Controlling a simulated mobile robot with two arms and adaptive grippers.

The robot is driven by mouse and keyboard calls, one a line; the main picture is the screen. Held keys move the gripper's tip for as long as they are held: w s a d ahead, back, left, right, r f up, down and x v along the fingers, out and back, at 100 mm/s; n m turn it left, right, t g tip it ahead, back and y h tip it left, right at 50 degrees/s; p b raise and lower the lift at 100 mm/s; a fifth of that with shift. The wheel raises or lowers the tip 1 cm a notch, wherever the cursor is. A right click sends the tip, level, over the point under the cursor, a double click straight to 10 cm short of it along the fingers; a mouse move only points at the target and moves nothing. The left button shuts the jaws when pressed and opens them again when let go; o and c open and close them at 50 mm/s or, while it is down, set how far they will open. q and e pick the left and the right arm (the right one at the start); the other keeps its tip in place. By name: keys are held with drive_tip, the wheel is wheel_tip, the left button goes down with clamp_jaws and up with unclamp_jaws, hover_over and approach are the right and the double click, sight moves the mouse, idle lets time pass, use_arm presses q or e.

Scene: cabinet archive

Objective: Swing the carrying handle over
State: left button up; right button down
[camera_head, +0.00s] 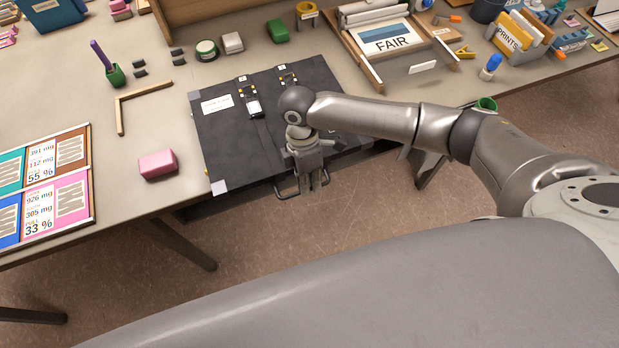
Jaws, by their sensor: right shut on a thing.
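A flat black portfolio case (221,147) lies on the table with its front edge at the table's front edge. It has light corner pieces, a white label (216,104) and two straps with buckles. Its dark carrying handle (281,193) sticks out past the front edge, over the floor. My right gripper (314,186) points down at the handle and is shut on it. My wrist hides the middle of the handle and part of the case. My left gripper is not in view.
A pink block (157,164) stands left of the case. A wooden L-shaped square (125,112), a tape roll (206,50), a white block (232,42) and a green block (277,31) lie behind. A framed FAIR print (391,39) is at back right. Floor is clear in front.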

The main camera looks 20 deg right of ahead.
drive_tip(key=shift+w+r+g, duration=0.25)
drive_tip(key=shift+g, duration=0.55)
drive_tip(key=c, duration=1.5)
unclamp_jaws()
drive_tip(key=shift+c, duration=0.2)
drive_tip(key=shift+r, duration=0.1)
drive_tip(key=v, duration=1.2)
drive_tip(key=shift+a, duration=0.1)
